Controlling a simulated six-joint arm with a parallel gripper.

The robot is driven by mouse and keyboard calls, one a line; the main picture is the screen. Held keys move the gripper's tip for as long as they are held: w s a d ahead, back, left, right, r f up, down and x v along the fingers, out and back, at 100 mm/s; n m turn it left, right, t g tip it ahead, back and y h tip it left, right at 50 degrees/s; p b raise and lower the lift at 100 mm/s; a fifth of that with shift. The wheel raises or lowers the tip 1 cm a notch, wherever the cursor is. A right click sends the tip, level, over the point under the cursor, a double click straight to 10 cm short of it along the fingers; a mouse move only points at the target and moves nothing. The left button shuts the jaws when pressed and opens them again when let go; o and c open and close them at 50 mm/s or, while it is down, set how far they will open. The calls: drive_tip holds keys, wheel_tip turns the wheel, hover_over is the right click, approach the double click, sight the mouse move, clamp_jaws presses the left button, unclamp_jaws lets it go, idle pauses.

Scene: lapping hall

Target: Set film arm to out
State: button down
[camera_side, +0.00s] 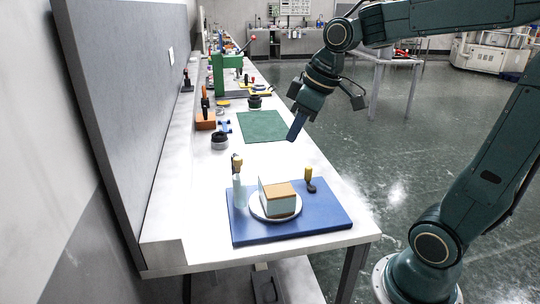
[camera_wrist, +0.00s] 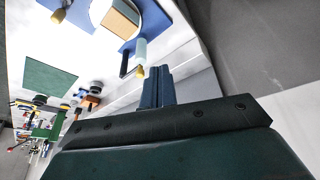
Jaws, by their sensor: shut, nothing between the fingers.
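A blue base plate (camera_side: 325,218) lies on the near end of the bench. A white round disc (camera_side: 256,213) on it carries a pale block (camera_side: 277,203) with a tan top. A pale upright post (camera_side: 239,190) with a yellow knob stands at the disc's left, and a dark lever with a yellow knob (camera_side: 309,174) stands to the right. I cannot tell which one is the film arm. The wrist view shows the plate (camera_wrist: 154,18), the post (camera_wrist: 140,48) and the lever's knob (camera_wrist: 57,16). My gripper (camera_side: 291,138) is shut and empty, above the bench and apart from these parts; its fingers also show in the wrist view (camera_wrist: 157,72).
A green mat (camera_side: 262,126) lies beyond the plate. A dark round pot (camera_side: 219,142), an orange block (camera_side: 205,122) and a green machine (camera_side: 228,70) stand farther along the bench. A grey wall panel (camera_side: 130,90) borders the left. Bench surface between mat and plate is clear.

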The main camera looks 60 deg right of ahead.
drive_tip(key=w+d+f+n+y, duration=0.1)
drive_tip(key=w+d+f, duration=0.3)
drive_tip(key=w+d, duration=0.5)
drive_tip(key=shift+w+d+f+n+g, duration=0.3)
drive_tip(key=shift+w+d+f+n, duration=0.1)
drive_tip(key=shift+n, duration=0.4)
drive_tip(key=w+a+f, duration=0.4)
drive_tip(key=w+f, duration=0.2)
drive_tip(key=f, duration=0.3)
drive_tip(key=shift+w, duration=0.3)
drive_tip(key=shift+a, duration=0.1)
